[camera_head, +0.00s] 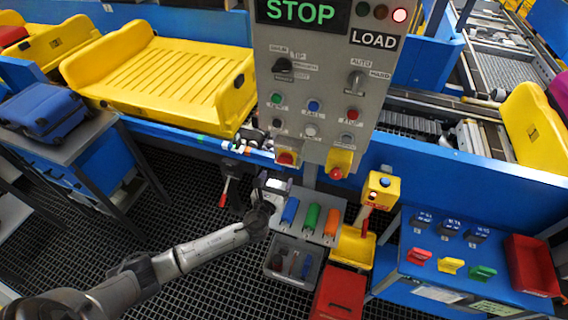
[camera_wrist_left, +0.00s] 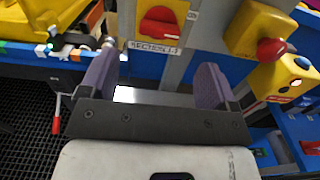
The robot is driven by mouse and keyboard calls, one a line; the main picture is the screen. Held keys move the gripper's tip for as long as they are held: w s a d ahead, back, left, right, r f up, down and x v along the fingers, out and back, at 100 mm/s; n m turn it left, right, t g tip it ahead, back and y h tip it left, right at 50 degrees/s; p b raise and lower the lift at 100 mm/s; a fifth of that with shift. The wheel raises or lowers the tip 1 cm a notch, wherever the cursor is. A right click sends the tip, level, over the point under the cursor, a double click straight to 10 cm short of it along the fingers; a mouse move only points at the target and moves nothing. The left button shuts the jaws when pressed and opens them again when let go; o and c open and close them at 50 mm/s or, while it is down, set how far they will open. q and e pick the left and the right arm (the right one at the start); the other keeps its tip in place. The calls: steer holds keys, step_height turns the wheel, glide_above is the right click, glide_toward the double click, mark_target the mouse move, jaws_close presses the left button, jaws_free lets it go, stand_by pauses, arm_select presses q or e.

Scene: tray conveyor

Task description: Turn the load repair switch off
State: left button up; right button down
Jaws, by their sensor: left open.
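The grey LOAD panel (camera_head: 312,100) stands in the middle of the head view. Low on it, a red rotary switch (camera_head: 286,158) sits on a yellow plate; its red knob (camera_wrist_left: 158,24) shows at the top of the left wrist view, above a small label I cannot read surely. A red push button (camera_head: 337,172) on a yellow box is to its right, also in the wrist view (camera_wrist_left: 270,50). My left gripper (camera_head: 274,184) is open and empty, just below the rotary switch and apart from it. Its two purple-grey fingers frame empty space (camera_wrist_left: 157,82). My right gripper is out of view.
A yellow tray (camera_head: 175,75) lies on the conveyor at left. Blue, green and orange items (camera_head: 312,217) lie on a shelf below the panel. A yellow box with a blue button (camera_head: 382,188) stands at right. A blue table (camera_head: 455,275) holds colored pieces.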

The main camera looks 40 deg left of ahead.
mark_target(284, 163)
arm_select(q)
steer(key=x, duration=0.6)
steer(key=shift+w+a+b, duration=0.1)
steer(key=shift+w+b, duration=0.15)
steer(key=shift+b, duration=0.05)
steer(key=shift+w+a, duration=0.2)
steer(key=shift+w, duration=0.45)
steer(key=shift+c, duration=0.3)
steer(key=c, duration=0.9)
steer(key=shift+o, duration=0.2)
